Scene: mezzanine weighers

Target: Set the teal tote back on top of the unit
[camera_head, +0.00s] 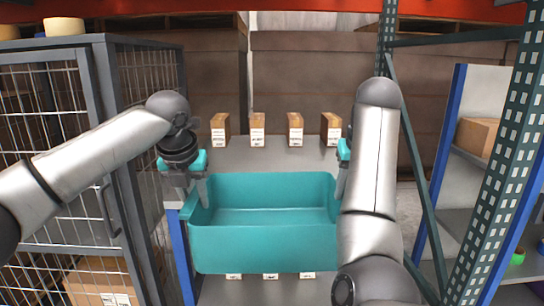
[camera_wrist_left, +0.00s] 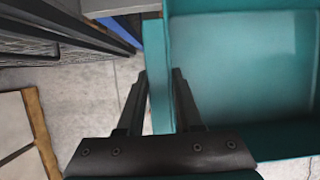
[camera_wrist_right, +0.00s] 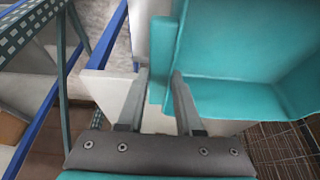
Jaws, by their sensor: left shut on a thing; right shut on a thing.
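The teal tote (camera_head: 262,248) is open-topped, looks empty and hangs roughly level between my two grippers in the head view. My left gripper (camera_head: 203,188) is shut on its left wall, and the left wrist view shows the fingers (camera_wrist_left: 161,80) either side of the tote's rim (camera_wrist_left: 158,70). My right gripper (camera_head: 341,182) is shut on the right wall, partly hidden by my forearm; its fingers (camera_wrist_right: 160,80) straddle the rim (camera_wrist_right: 165,60) in the right wrist view. The grey unit (camera_head: 265,155) with a blue post (camera_head: 181,258) lies behind and below the tote. I cannot tell their exact gap.
Several small brown boxes (camera_head: 257,130) stand in a row on the grey surface behind the tote. A wire-mesh cage (camera_head: 60,150) stands close on the left. A green perforated rack post (camera_head: 497,170) and blue-edged shelving (camera_head: 455,160) are on the right.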

